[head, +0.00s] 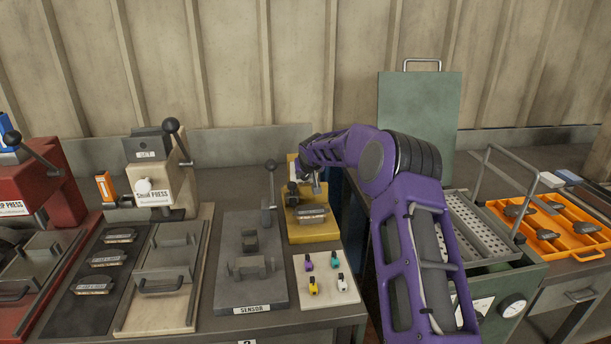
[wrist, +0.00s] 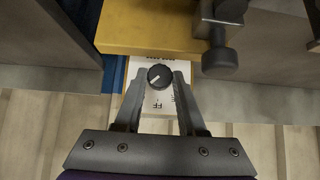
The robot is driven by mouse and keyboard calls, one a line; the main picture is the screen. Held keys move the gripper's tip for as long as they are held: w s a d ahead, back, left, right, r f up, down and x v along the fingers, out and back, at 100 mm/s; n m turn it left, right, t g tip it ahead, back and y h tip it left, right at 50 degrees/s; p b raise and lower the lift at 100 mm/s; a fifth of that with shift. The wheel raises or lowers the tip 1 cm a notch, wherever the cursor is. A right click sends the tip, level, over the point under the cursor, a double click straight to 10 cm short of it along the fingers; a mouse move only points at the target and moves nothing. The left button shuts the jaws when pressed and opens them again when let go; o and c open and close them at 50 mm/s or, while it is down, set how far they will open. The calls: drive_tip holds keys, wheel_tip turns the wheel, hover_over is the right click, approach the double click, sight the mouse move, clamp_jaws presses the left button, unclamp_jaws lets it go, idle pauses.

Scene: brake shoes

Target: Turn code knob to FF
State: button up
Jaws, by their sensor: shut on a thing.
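The black round code knob (wrist: 160,76) sits on a white label plate (wrist: 146,69) in the wrist view. My gripper (wrist: 158,84) has a fingertip on each side of the knob and is shut on it. A pale line marks the knob's face and runs at a slant. The letters FF (wrist: 157,105) are printed on the plate, below the knob in the picture. Other print on the plate is partly covered by the fingers. In the head view my gripper (head: 316,184) is at the yellow fixture (head: 316,234), and the knob cannot be made out there.
In the head view, the grey sensor fixture (head: 250,294) and a white board (head: 326,293) with small coloured pieces are near. An orange tray (head: 553,245) lies far right.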

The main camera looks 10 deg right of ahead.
clamp_jaws()
drive_tip(key=f+h+b, duration=0.1)
drive_tip(key=b, duration=0.2)
drive_tip(key=shift+a+n+b, duration=0.3)
drive_tip(key=n+h+b, duration=0.1)
drive_tip(key=b, duration=0.2)
drive_tip(key=shift+r+h, duration=0.15)
drive_tip(key=shift+h, duration=0.25)
drive_tip(key=shift+r+h+b, duration=0.2)
drive_tip(key=shift+h+b, duration=0.2)
drive_tip(key=shift+b, duration=0.15)
drive_tip(key=o, duration=0.9)
unclamp_jaws()
drive_tip(key=shift+r, duration=0.15)
